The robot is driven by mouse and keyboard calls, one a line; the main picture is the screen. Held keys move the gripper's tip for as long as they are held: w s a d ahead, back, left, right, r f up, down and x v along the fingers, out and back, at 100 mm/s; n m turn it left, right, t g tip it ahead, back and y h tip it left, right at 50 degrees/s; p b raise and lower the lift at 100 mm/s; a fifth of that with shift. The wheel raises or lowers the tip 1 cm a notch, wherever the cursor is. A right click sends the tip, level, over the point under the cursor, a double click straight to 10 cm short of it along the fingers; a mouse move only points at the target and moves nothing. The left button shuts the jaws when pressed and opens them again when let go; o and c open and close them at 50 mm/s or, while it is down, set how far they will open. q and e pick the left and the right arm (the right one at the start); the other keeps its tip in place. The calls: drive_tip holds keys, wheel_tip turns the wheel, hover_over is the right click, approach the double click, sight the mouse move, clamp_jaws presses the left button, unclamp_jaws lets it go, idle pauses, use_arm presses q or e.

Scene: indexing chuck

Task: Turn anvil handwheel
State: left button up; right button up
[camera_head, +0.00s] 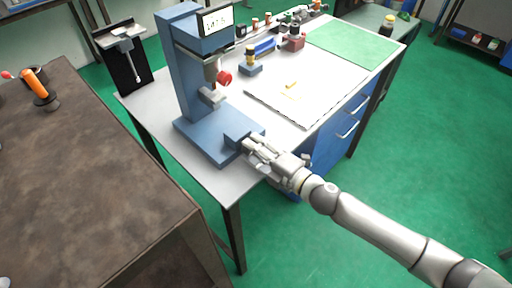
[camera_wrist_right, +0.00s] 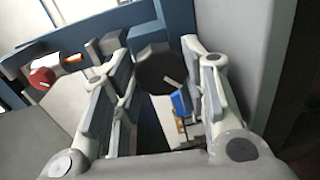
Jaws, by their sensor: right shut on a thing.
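The blue bench tester (camera_head: 185,85) stands on the near left part of the white workbench, with a display on its head and a wide blue base. The anvil handwheel (camera_wrist_right: 160,73) is a black disc with a pale mark, at the near end of the base. In the head view my gripper covers most of it. My right gripper (camera_head: 250,146) reaches in from the right at the base's front end. In the right wrist view its fingers (camera_wrist_right: 158,65) are shut on the black handwheel, one on each side. My left gripper is not in view.
The tester's red knob (camera_head: 224,78) sticks out above the base. A brown table (camera_head: 90,170) stands at left. Green floor is free at right.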

drive_tip(key=n, duration=0.4)
drive_tip(key=shift+n+t, duration=0.4)
drive_tip(key=shift+n, duration=1.4)
drive_tip(key=o, duration=1)
drive_tip(key=shift+s+a, duration=0.1)
drive_tip(key=shift+o, duration=0.2)
drive_tip(key=shift+f+h, duration=0.1)
drive_tip(key=shift+h, duration=0.3)
